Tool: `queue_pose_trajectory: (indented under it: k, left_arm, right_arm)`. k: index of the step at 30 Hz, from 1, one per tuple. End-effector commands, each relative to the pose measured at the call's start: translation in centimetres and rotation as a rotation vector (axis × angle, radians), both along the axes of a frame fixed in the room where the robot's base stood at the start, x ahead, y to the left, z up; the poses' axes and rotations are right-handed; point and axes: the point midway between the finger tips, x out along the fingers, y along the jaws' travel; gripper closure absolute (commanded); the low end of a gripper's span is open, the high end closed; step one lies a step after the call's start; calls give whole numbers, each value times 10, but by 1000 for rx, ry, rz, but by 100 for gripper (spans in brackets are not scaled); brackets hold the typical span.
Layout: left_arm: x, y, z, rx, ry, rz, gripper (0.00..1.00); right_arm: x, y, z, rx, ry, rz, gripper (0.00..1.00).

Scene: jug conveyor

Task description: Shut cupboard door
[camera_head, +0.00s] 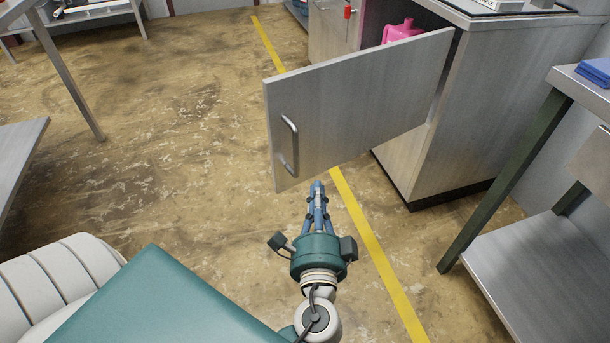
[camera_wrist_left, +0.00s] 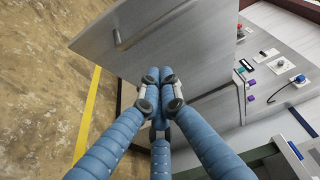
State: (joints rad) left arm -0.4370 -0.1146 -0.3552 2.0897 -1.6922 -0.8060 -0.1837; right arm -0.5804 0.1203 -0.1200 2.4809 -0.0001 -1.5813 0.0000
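The grey cupboard door (camera_head: 365,100) stands open, swung out from the cupboard (camera_head: 490,100). Its bar handle (camera_head: 290,146) is near the free edge. In the left wrist view the door (camera_wrist_left: 190,45) fills the upper middle. A pink jug (camera_head: 402,31) shows behind the door's top edge, mostly hidden. My left gripper (camera_head: 318,188) is just below the door's lower edge in the head view, right of the handle. In the wrist view its blue fingers (camera_wrist_left: 159,76) are together, with nothing seen between them. I cannot tell whether they touch the door. My right gripper is not in view.
A metal table (camera_head: 560,270) with a lower shelf stands at the right, close to the cupboard. Another metal table (camera_head: 20,150) is at the left. A yellow line (camera_head: 375,250) crosses the floor. The floor left of the door is clear.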

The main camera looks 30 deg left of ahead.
Motion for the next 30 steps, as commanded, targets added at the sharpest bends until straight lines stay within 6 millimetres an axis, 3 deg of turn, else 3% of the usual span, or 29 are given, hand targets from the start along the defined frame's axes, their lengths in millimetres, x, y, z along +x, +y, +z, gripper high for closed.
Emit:
queue_pose_trajectory:
  k: [4,12,26,30]
  left_arm:
    - [25,17,2,2,-1,0,100]
    - [30,48,0,3,2,-1,100]
    - [31,53,-1,0,1,-3,100]
    - [33,62,0,3,2,-16,100]
  right_arm:
    - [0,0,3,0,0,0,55]
    - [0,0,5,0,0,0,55]
    - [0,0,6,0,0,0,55]
    - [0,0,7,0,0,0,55]
